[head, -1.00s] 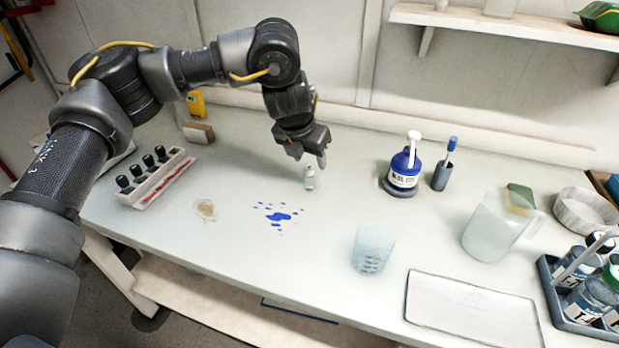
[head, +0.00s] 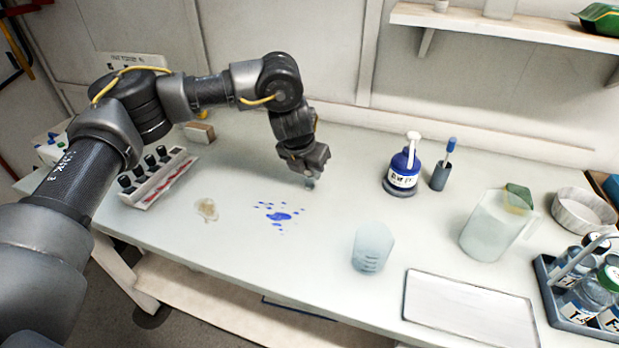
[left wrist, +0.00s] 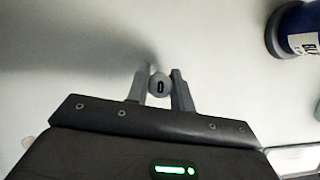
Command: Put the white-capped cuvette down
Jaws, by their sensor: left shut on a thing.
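The white-capped cuvette (head: 310,184) is small and pale, and mostly hidden behind the fingers in the head view. Its lower end shows at or close to the bench top; I cannot tell whether it touches. My left gripper (head: 309,177) is low over the bench, pointing down, shut on the cuvette. In the left wrist view the round cap (left wrist: 160,84) with a dark mark sits between the two fingers (left wrist: 158,77). My right gripper is not in view.
The bench (head: 240,160) is clear around the gripper. Blue spill spots (head: 278,215) lie in front, with a beaker (head: 372,248) nearer right. A rack of dark-capped vials (head: 155,180) stands left.

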